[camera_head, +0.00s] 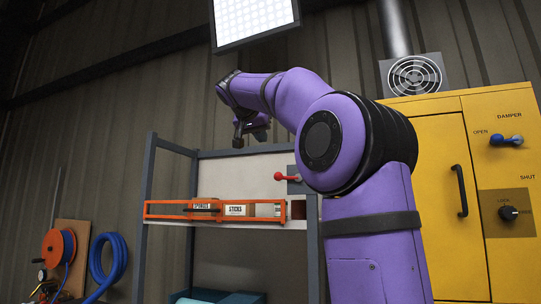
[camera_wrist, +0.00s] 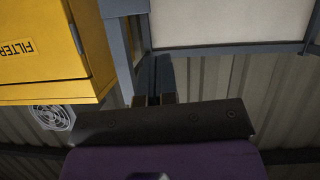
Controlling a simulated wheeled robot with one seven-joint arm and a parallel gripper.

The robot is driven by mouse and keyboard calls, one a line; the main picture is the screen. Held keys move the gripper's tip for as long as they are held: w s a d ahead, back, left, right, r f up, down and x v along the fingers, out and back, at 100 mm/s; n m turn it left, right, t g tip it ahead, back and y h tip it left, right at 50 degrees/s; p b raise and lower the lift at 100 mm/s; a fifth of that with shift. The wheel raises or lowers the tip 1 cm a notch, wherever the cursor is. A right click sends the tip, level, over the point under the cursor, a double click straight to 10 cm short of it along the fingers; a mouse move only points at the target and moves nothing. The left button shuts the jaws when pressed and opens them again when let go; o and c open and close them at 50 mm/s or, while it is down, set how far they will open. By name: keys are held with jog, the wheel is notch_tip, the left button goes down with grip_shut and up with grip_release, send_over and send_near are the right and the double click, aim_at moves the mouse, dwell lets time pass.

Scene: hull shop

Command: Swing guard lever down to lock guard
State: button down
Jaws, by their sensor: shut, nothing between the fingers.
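The guard lever (camera_head: 281,176) has a red knob and a short red arm, on a grey plate at the right side of the shelf unit. It points left, roughly level. The orange guard (camera_head: 160,210) is a barred frame across the shelf front, below the lever. My gripper (camera_head: 238,141) is up and to the left of the lever, apart from it, in front of the shelf's upper part. In the wrist view its fingertips (camera_wrist: 154,100) show at the middle, shut and empty. I cannot make out the lever or guard in the wrist view.
The grey shelf unit (camera_head: 149,180) holds boxes labelled SPONGES and STICKS behind the guard. A yellow cabinet (camera_head: 430,130) stands right, with a blue damper lever (camera_head: 505,140) and a black lock knob (camera_head: 508,213).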

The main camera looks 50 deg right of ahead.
send_near(288, 177)
jog(key=w+r, duration=0.3)
jog(key=shift+w+d+f, duration=0.1)
jog(key=shift+d+f, duration=0.3)
jog(key=shift+f, duration=0.3)
jog(key=shift+w+d+f, duration=0.1)
jog(key=shift+d+f, duration=0.35)
jog(key=shift+f, duration=0.25)
jog(key=shift+w+d+f, duration=0.1)
jog(key=shift+d+f, duration=0.3)
jog(key=shift+f, duration=0.35)
jog(key=shift+w+a+f+n, duration=0.1)
jog(key=shift+w+f+n, duration=0.1)
jog(key=shift+f+n, duration=0.2)
notch_tip(288, 177, down, 6)
jog(key=n+g+h, duration=0.3)
jog(key=n+g, duration=0.1)
jog(key=n, duration=0.3)
jog(key=shift+s+f+h, duration=0.2)
jog(key=shift+s+h, duration=0.05)
jog(key=shift+h, duration=0.05)
jog(key=shift+n, duration=0.3)
